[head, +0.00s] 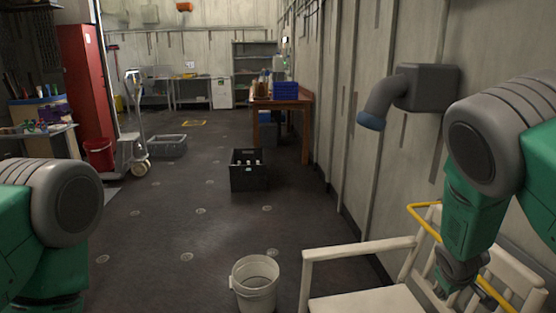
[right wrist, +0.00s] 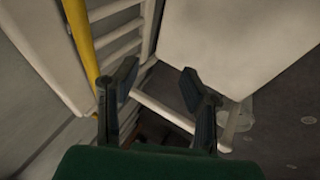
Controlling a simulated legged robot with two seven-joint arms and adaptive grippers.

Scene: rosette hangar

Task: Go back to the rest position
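My right arm reaches down over a white slatted chair (head: 365,302) at the lower right of the head view. My right gripper (right wrist: 158,84) shows in the right wrist view with its two dark fingers apart and nothing between them. It is near the chair's slatted back and beside a yellow bar (right wrist: 82,38). The yellow bar (head: 428,224) also shows in the head view, running along the chair back. I cannot tell whether the gripper touches the chair. Only the upper part of my left arm shows at the left edge; my left gripper is out of view.
A white bucket (head: 254,287) stands on the floor in front. A black crate (head: 248,180) with bottles stands farther ahead. A grey pipe (head: 385,96) juts from the right wall. A red cabinet (head: 84,85) stands at left. The middle floor is mostly clear.

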